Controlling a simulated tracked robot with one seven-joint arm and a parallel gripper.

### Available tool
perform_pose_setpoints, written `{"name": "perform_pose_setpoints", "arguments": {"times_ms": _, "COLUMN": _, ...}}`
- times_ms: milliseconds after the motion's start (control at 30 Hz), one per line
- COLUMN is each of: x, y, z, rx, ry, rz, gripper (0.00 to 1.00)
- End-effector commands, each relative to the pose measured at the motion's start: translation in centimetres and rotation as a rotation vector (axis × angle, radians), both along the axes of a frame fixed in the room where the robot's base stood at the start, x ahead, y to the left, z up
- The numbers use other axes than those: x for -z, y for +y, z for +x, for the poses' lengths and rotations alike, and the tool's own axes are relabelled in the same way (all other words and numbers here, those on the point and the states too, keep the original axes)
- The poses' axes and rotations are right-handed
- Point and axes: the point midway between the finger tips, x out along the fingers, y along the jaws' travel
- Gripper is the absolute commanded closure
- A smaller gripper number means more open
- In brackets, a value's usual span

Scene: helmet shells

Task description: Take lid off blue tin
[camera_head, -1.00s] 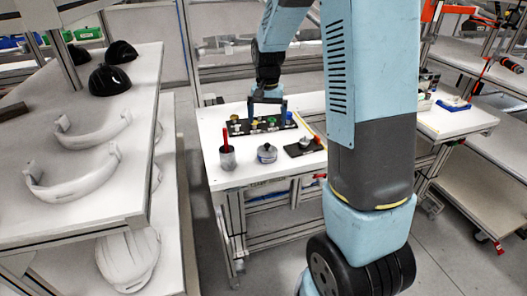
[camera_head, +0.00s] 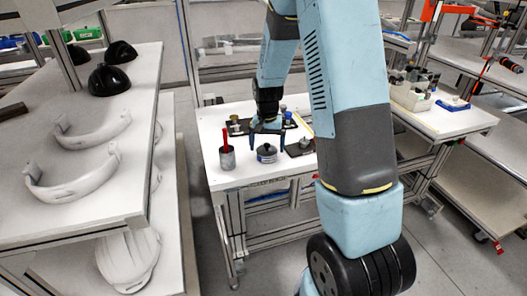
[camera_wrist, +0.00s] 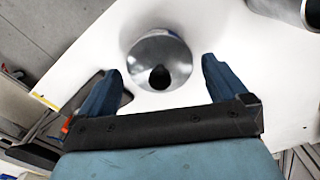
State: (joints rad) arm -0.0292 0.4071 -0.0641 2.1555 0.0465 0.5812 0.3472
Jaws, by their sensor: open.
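A small round tin (camera_head: 266,156) with a bluish-grey body and a dark knobbed lid (camera_head: 266,148) stands on the white table. In the wrist view its shiny round lid (camera_wrist: 150,50) shows from above, with a black knob (camera_wrist: 160,77). The lid sits on the tin. My gripper (camera_head: 267,142) is open and empty above the tin. In the wrist view its two blue fingers (camera_wrist: 161,70) stand apart to the left and right of the knob, with clear gaps. I cannot tell the exact height of the fingertips over the lid.
A grey cup (camera_head: 227,160) with a red handle in it stands left of the tin. A dark plate (camera_head: 303,149) with a small object lies to the right. A dark rack with small capped items (camera_head: 234,121) is behind my gripper. The front table edge is clear.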

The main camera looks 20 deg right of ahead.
Motion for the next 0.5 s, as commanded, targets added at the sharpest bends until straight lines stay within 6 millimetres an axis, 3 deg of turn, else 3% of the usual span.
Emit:
{"name": "perform_pose_setpoints", "arguments": {"times_ms": 233, "x": 0.09, "y": 0.03, "z": 0.01, "rx": -0.001, "ry": -0.001, "rz": 0.0, "gripper": 0.01}}
{"name": "perform_pose_setpoints", "arguments": {"times_ms": 500, "x": 0.06, "y": 0.05, "z": 0.02, "rx": -0.001, "ry": -0.001, "rz": 0.0, "gripper": 0.27}}
